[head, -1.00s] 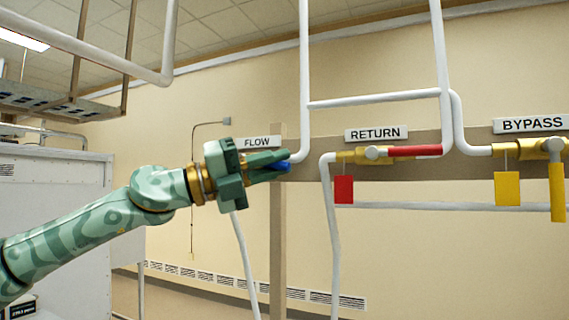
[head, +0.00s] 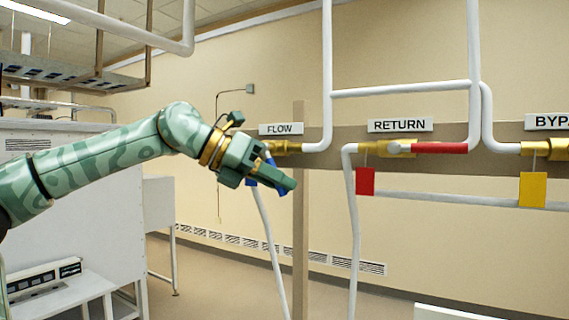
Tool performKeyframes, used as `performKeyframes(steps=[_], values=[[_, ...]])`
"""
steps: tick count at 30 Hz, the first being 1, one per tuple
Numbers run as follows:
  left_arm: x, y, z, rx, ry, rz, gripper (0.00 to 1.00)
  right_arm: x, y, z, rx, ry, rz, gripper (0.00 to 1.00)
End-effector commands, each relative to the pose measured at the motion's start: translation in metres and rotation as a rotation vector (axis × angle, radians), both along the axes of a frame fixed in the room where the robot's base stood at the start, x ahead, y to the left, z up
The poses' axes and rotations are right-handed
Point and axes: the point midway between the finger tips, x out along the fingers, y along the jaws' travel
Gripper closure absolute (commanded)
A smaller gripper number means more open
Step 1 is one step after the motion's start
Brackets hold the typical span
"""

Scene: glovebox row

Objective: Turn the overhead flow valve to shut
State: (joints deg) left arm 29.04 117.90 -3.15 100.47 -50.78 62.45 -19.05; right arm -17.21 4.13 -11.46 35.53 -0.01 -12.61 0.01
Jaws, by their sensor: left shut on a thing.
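The FLOW valve (head: 287,147) is brass and sits on the wall rail under the FLOW sign (head: 281,129). Its blue lever (head: 270,160) slants steeply down and slightly right from the valve body, across the line of the pipe. My left gripper (head: 286,182) is shut on the lever, and its fingers hide most of it. The gripper and wrist also hide the left part of the valve. A bit of blue shows below the gripper; I cannot tell whether it is a tag. My right gripper is not in view.
To the right is the RETURN valve (head: 391,149) with a red lever (head: 440,148) along its pipe and a red tag (head: 366,181). A yellow tag (head: 533,189) hangs under the BYPASS sign (head: 548,122). White pipes (head: 327,70) run close to the right of my gripper.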

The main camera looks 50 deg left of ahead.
Motion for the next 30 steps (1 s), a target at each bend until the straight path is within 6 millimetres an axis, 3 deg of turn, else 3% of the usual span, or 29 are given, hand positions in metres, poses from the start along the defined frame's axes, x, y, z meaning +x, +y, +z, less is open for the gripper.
performKeyframes(steps=[15, 30], values=[[-0.007, 0.022, -0.005, 0.359, 0.116, 0.000, 1.00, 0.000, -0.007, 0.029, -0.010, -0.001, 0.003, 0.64], [-0.009, 0.028, -0.007, 0.449, 0.143, -0.001, 1.00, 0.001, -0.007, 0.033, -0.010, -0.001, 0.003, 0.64]])
